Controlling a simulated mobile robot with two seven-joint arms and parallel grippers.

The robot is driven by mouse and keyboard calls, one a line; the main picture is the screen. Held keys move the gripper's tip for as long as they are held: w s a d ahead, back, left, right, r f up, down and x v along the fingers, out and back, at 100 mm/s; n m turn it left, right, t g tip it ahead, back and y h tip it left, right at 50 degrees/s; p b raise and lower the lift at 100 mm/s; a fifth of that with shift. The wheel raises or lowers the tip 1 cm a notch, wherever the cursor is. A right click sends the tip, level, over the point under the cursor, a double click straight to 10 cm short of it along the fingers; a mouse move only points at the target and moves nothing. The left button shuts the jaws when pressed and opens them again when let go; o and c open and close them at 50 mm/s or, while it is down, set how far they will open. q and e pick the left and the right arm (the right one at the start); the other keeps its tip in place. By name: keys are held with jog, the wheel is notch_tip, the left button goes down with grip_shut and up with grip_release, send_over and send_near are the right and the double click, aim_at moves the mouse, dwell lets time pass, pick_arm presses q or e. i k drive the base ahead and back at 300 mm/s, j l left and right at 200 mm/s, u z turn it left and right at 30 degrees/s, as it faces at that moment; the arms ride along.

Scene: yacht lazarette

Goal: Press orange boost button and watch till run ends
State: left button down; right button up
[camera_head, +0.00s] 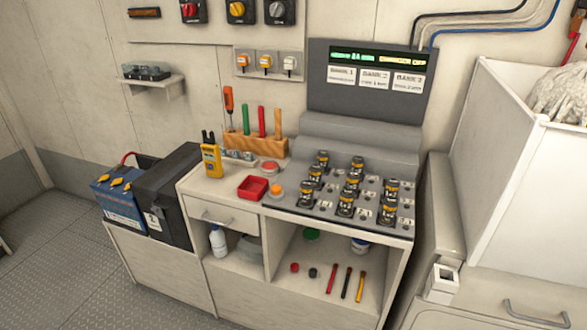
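An orange button (277,189) sits on the worktop at the left edge of the sloped grey panel, just right of a small red tray. It is too small to tell whether it is pressed. A dark display panel (350,88) stands behind the console, with a lit strip (377,59) of green text on the left and yellow text that seems to read "OFF" on the right. Three white bank labels (374,79) sit below the strip. Neither of my grippers is in view.
Several black-and-yellow cylinders (346,203) stand in the console. A red tray (252,187), a red button (270,167), a yellow meter (212,160) and a wooden tool rack (257,143) crowd the worktop. Batteries (118,194) stand left; a white bin (511,155) is right.

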aim_at(275, 190)
jog(key=i+j+z, duration=0.2)
jog(key=i, duration=0.25)
jog(key=i+j+z, duration=0.25)
jog(key=i+j, duration=0.2)
